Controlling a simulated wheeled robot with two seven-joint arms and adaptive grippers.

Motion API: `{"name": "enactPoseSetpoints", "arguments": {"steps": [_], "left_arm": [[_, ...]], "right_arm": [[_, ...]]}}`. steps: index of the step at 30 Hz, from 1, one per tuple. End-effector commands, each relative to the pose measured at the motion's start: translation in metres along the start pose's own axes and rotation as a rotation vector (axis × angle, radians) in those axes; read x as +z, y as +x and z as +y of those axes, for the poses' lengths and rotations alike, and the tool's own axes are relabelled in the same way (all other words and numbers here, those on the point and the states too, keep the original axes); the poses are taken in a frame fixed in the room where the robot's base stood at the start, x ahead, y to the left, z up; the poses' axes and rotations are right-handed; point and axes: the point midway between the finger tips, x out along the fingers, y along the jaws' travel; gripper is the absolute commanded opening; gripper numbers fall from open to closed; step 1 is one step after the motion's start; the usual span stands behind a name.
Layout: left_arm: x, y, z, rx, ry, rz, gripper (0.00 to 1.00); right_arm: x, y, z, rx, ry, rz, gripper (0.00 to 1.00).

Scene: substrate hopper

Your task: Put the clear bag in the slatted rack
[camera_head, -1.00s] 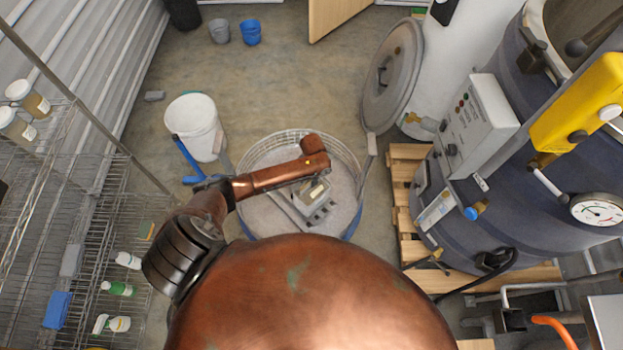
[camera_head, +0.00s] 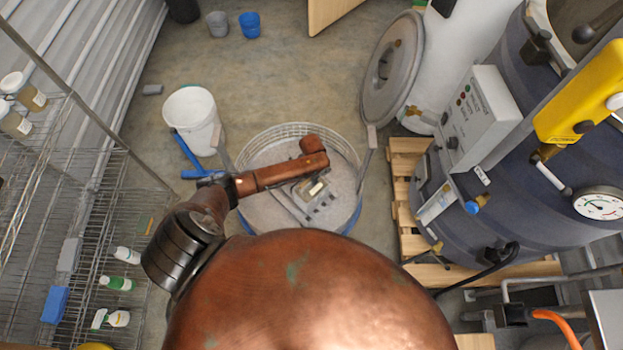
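My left arm comes in from the left and reaches over a round bin (camera_head: 254,157) with a mesh-like rim and a pale grey inside. My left gripper (camera_head: 318,203) hangs below the copper wrist, over the bin. It is small and partly covered by the wrist, so I cannot tell whether its fingers are open or holding something. I cannot make out a clear bag in the view. A wire shelf rack (camera_head: 75,225) with thin slats stands at the left; I cannot tell whether it is the slatted rack. My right gripper is not in view.
A white bucket (camera_head: 191,112) stands left of the bin, with a blue-handled tool (camera_head: 188,152) beside it. A wooden pallet (camera_head: 404,187) and a large dark tank (camera_head: 520,190) stand at the right. A round lid (camera_head: 385,75) leans behind.

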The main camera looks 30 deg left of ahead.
Motion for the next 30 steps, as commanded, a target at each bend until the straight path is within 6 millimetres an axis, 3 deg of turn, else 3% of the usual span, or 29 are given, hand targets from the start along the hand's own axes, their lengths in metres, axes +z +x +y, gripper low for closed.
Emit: {"name": "enactPoseSetpoints", "arguments": {"steps": [4, 14, 17, 30], "left_arm": [[0.000, 0.000, 0.000, 0.000, 0.000, 0.000, 0.25], [0.000, -0.004, 0.000, 0.001, 0.000, 0.001, 0.25], [0.000, -0.017, 0.000, 0.001, 0.000, 0.001, 0.25], [-0.001, -0.103, 0.000, 0.000, 0.000, 0.002, 0.25]], "right_arm": [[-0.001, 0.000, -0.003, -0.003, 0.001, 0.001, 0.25], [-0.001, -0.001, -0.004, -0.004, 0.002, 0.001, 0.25], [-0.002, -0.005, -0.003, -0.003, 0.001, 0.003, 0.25], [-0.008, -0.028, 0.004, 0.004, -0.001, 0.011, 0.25]]}}
